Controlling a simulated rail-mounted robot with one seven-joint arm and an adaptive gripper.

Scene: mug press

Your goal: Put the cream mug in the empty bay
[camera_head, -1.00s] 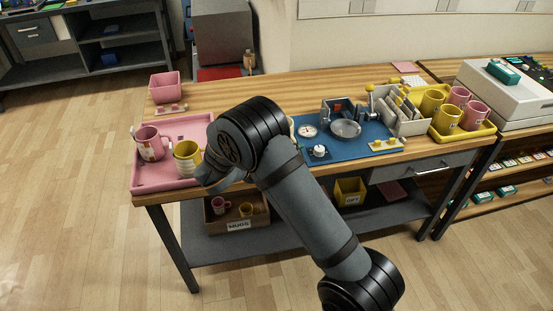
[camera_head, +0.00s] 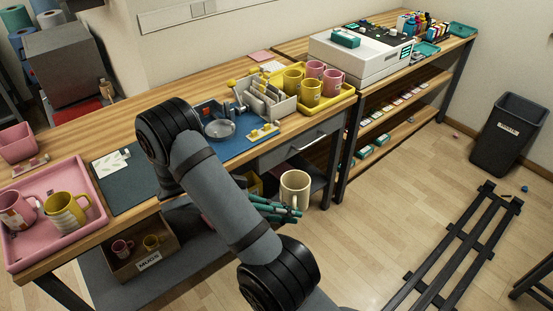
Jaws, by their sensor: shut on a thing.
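The cream mug (camera_head: 295,187) is upright in the air in front of the workbench's right end, clear of the bench edge. My gripper (camera_head: 287,209), with teal fingers, is shut on its lower part; my arm hides some of the hold. A pink tray (camera_head: 86,177) at the far left holds one pink mug (camera_head: 20,211) and one yellow mug (camera_head: 64,212). I cannot make out which place is the empty bay.
A blue mat (camera_head: 238,150) with a round metal plate (camera_head: 220,128) and a white slotted rack (camera_head: 268,102) lie left of the yellow tray. A white machine (camera_head: 362,55) stands on the right bench. Black rails (camera_head: 450,255) lie on the floor at right.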

